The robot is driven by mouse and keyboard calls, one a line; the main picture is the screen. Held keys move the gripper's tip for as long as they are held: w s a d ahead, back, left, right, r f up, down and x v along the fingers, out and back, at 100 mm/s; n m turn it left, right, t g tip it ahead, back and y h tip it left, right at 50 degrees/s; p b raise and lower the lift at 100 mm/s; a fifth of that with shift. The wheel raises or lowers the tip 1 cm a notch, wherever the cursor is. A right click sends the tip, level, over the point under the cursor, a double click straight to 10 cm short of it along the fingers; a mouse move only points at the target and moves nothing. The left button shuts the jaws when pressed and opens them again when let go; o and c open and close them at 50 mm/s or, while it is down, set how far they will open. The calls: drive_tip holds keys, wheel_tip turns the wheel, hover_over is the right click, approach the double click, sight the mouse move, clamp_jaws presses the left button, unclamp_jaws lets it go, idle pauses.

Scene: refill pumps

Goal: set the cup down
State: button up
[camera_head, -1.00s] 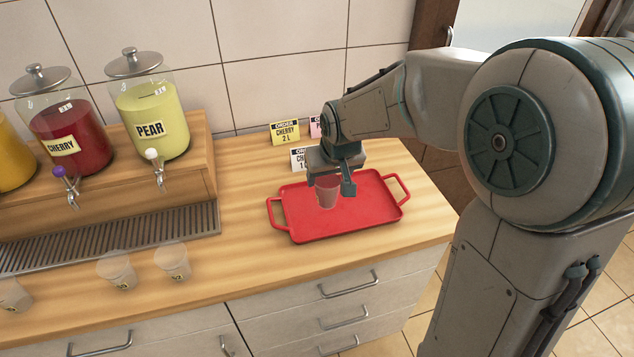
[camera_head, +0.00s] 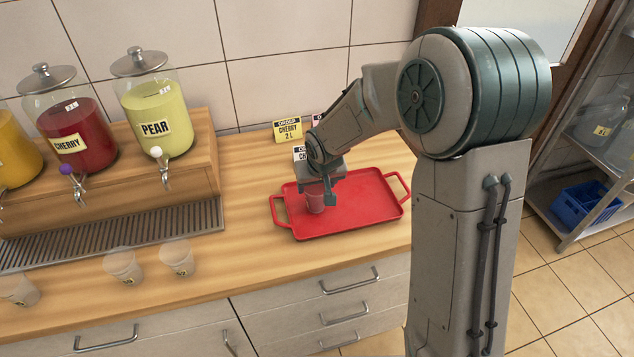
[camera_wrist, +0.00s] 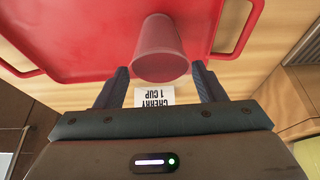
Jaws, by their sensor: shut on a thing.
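The cup (camera_head: 315,204) is small, translucent and reddish. It is upright at the left part of the red tray (camera_head: 365,197); I cannot tell whether its base touches the tray. My gripper (camera_head: 319,190) is above the tray and shut on the cup, hiding its upper part. In the wrist view the cup (camera_wrist: 160,52) shows between the two dark fingers (camera_wrist: 160,86), with the red tray (camera_wrist: 95,35) behind it.
Cherry (camera_head: 70,130) and pear (camera_head: 157,115) dispensers stand on a wooden stand at left. Several clear cups (camera_head: 178,257) stand near the counter's front edge. Bare counter (camera_head: 245,210) lies left of the tray.

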drive_tip(key=shift+f, duration=0.1)
drive_tip(key=shift+f, duration=0.15)
drive_tip(key=o, duration=1.5)
drive_tip(key=shift+r, duration=0.25)
drive_tip(key=v, duration=1.2)
drive_tip(key=s+d+r+m, duration=0.1)
drive_tip(key=s+d, duration=0.6)
drive_tip(key=s, duration=0.3)
drive_tip(key=s+d+r+m+h, duration=0.1)
drive_tip(key=s+d+m, duration=0.1)
drive_tip(key=s+d, duration=0.5)
drive_tip(key=s, duration=0.3)
drive_tip(key=shift+s+r+g+b, duration=0.35)
drive_tip(key=shift+s+g, duration=0.05)
